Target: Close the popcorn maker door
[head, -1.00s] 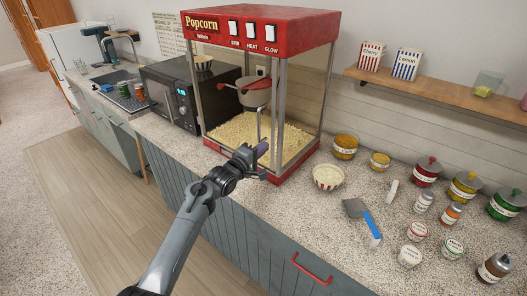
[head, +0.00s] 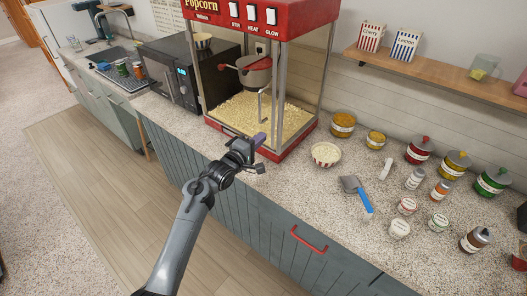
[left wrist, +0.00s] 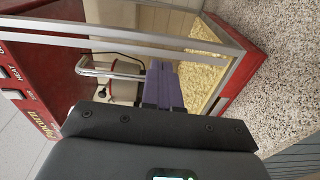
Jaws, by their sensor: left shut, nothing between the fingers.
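The red popcorn maker (head: 262,17) stands on the counter, with clear panels, a hanging kettle (head: 256,72) and popcorn (head: 250,112) inside. A silver handle (head: 262,104) shows at its front; it also shows in the left wrist view (left wrist: 95,70). I cannot tell how far the door stands open. My left gripper (head: 260,139) is in front of the maker's lower front edge, its purple fingers shut and empty. In the left wrist view its fingers (left wrist: 163,85) point toward the glass and popcorn; contact cannot be made out. My right gripper is not in view.
A black microwave (head: 173,70) stands left of the maker. To the right are a popcorn bowl (head: 326,154), a blue-handled scoop (head: 358,194) and several jars and bottles. A shelf (head: 440,68) is above. A red drawer handle (head: 309,240) juts from the counter front.

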